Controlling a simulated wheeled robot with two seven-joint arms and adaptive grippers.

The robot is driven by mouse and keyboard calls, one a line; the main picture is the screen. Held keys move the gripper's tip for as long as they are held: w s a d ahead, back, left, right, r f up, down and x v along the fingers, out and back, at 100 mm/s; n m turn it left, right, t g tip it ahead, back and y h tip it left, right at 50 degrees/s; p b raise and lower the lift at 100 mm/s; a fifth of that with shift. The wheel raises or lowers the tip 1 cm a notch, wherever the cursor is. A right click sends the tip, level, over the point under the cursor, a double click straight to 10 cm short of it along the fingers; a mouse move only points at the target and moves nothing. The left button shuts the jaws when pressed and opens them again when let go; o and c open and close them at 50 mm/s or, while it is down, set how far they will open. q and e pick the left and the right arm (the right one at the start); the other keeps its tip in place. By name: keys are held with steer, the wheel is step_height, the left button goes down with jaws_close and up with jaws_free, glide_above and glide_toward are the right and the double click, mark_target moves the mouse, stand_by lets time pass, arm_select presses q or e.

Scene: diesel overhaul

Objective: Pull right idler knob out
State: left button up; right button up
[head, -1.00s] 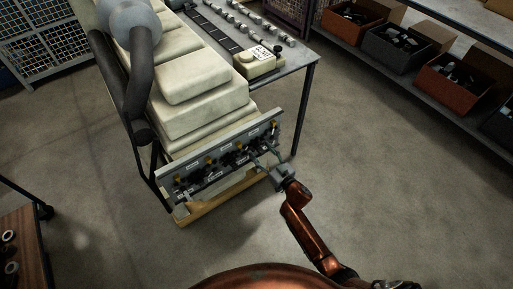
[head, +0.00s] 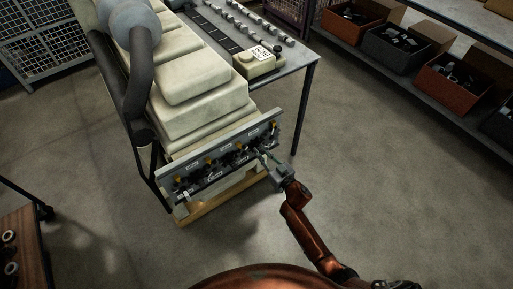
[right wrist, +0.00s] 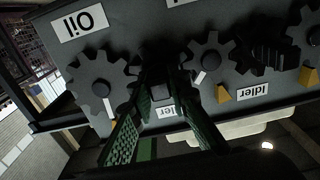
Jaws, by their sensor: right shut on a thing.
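The gear panel (head: 222,150) is on the front end of the cream engine, with dark gears, yellow pointers and white labels. My right gripper (head: 262,157) reaches its right part in the head view. In the right wrist view its green fingers (right wrist: 163,92) are shut on a dark knob (right wrist: 160,91) between two gears. An "Idler" label (right wrist: 168,111) is partly hidden behind the fingers; another Idler label (right wrist: 252,92) is clear to the right. Much of the held knob is dark and covered by the fingers. My left gripper is not in view.
A grey table (head: 298,72) with small parts stands right of the engine. A shelf with open boxes (head: 397,50) is at the upper right. A wooden-topped cart (head: 28,240) is at the lower left. The floor right of the panel is clear.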

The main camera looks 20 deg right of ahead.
jaws_close()
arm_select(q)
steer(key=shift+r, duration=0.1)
arm_select(e)
steer(key=shift+s, duration=0.15)
steer(key=shift+p+v, duration=0.6)
steer(key=shift+v, duration=0.4)
steer(key=o, duration=1.4)
jaws_free()
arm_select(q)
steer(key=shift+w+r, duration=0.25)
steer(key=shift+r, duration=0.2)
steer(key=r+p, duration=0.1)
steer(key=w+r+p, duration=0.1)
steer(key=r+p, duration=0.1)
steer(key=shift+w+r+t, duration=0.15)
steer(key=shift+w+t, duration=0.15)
arm_select(e)
steer(key=v, duration=0.7)
